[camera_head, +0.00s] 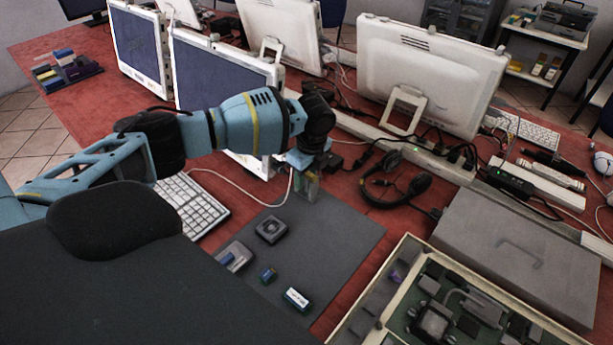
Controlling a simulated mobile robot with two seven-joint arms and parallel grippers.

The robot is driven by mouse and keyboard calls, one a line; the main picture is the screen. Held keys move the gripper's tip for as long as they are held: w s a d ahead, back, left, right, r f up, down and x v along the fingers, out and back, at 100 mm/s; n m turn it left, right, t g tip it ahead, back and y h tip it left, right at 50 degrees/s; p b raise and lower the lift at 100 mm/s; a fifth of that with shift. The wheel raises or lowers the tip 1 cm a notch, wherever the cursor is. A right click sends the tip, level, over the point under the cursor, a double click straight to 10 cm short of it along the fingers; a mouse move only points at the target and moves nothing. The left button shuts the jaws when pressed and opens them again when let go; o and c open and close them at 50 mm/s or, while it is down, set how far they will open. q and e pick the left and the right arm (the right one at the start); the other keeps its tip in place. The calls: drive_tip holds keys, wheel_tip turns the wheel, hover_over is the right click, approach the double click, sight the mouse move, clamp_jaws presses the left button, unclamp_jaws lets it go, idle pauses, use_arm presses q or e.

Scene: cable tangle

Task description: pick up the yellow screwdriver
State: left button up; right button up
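I cannot clearly make out a yellow screwdriver in the head view. My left arm reaches in from the left over the table, and my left gripper (306,183) points down above the back part of the dark grey mat. A small greenish-yellow patch shows at its fingers, too small to identify. I cannot tell whether the fingers are open or shut, or whether they hold anything. My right gripper is not in view.
On the mat (335,235) lie a small fan (271,229) and several small parts. A black headset (395,182) lies right of the gripper among cables. Monitors (425,75) stand behind. A grey case (520,250) and an open box of electronics (390,262) fill the front right.

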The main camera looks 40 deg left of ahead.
use_arm(q)
clamp_jaws()
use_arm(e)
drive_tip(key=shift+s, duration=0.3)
use_arm(q)
drive_tip(key=shift+r, duration=0.1)
